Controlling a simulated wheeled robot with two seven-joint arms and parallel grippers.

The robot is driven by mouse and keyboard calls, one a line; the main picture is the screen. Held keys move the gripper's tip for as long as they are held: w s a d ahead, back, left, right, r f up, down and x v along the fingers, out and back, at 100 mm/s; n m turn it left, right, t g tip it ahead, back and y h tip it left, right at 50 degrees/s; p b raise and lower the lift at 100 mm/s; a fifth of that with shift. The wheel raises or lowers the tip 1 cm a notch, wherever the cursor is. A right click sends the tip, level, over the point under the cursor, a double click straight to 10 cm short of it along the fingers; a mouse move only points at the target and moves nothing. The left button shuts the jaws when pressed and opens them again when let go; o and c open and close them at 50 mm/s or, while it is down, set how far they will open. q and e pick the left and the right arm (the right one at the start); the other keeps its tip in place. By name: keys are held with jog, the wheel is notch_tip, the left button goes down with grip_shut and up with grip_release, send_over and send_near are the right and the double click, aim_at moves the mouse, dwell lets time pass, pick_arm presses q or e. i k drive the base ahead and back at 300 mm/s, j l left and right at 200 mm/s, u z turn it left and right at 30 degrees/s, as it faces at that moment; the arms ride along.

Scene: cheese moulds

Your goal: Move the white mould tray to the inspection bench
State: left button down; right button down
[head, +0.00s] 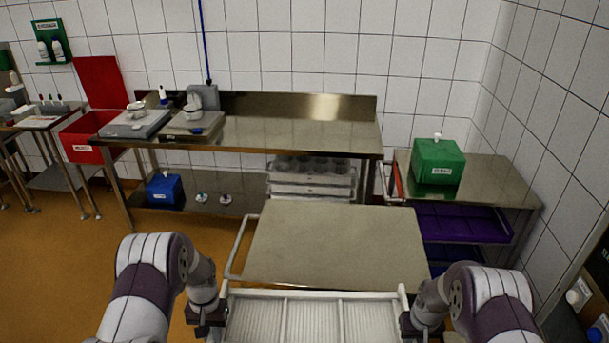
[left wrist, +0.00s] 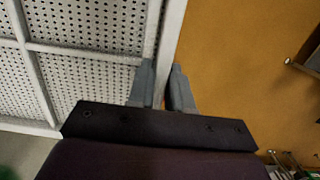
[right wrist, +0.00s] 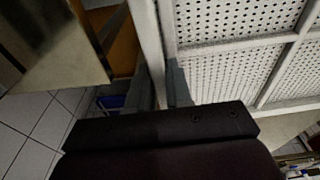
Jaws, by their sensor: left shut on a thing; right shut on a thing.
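The white mould tray (head: 312,295) is in front of me at the bottom of the head view, held level, its near part cut off. Its perforated floor and dividers show in the left wrist view (left wrist: 75,46) and the right wrist view (right wrist: 240,47). My left gripper (head: 221,312) is shut on the tray's left wall, with a finger on each side of it (left wrist: 163,82). My right gripper (head: 406,318) is shut on the right wall (right wrist: 166,82). A long steel bench (head: 290,134) stands at the back wall; I cannot read any label naming it as the inspection bench.
A steel-topped trolley (head: 335,238) with a pale handle stands just beyond the tray. Scales (head: 136,123) occupy the long bench's left; its right is clear. Stacked moulds (head: 312,180) sit below. A green box (head: 438,162) stands on a right-hand bench (head: 495,178). Open floor (head: 60,270) lies left.

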aim_at(264, 131)
jog(key=i+j+u, duration=0.25)
jog(key=i+j, duration=0.55)
jog(key=j, duration=0.15)
jog(key=i+j, duration=1.2)
jog(key=j, duration=0.15)
jog(key=i+j+z, duration=0.1)
jog(key=i, duration=0.4)
jog(key=i+l+z, duration=0.1)
jog(key=i+z, duration=0.35)
jog(key=i, duration=1.85)
jog(key=i+l+u, duration=0.15)
jog(key=l, duration=0.3)
